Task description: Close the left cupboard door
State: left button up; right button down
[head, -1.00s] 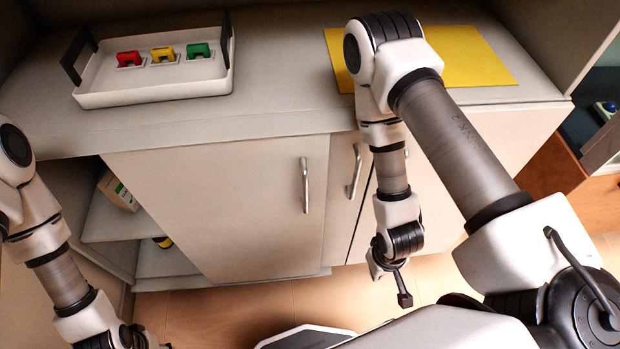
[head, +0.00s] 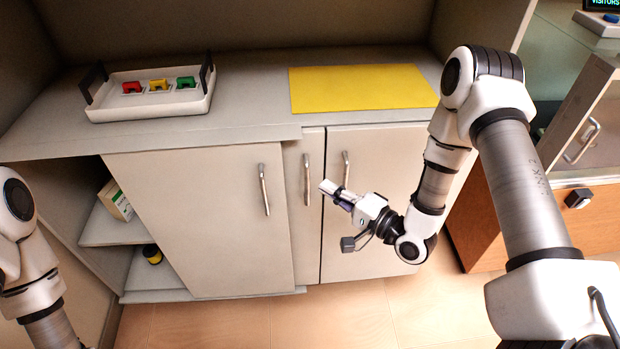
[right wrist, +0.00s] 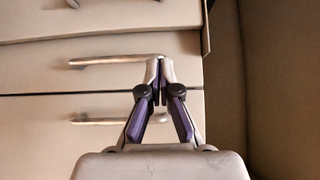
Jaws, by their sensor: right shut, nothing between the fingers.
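The left cupboard door (head: 195,220) is a pale panel with an upright metal handle (head: 264,188) near its right edge. The cupboard is open to the left of this panel, and shelves (head: 115,230) show there. Right of it are a narrow pale panel with its own handle (head: 307,178) and the right door (head: 375,205). My right gripper (head: 327,188) is shut and empty in front of the seam between these two. In the right wrist view its fingertips (right wrist: 160,62) appear by the end of the narrow panel's handle (right wrist: 115,60); contact is unclear. My left gripper is out of view.
A white tray (head: 150,113) with red, yellow and green pieces stands on the counter, beside a yellow mat (head: 360,88). A box (head: 116,200) and a dark yellow-banded item (head: 152,253) sit on the shelves. A wooden cabinet (head: 535,240) is at the right. The floor in front is clear.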

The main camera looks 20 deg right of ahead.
jog(key=x, duration=1)
jog(key=shift+d+f, duration=0.1)
jog(key=shift+f, duration=0.1)
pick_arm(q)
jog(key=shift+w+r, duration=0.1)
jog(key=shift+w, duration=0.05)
pick_arm(e)
jog(key=shift+w, duration=0.2)
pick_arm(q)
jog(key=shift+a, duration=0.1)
pick_arm(e)
jog(key=shift+a, duration=0.2)
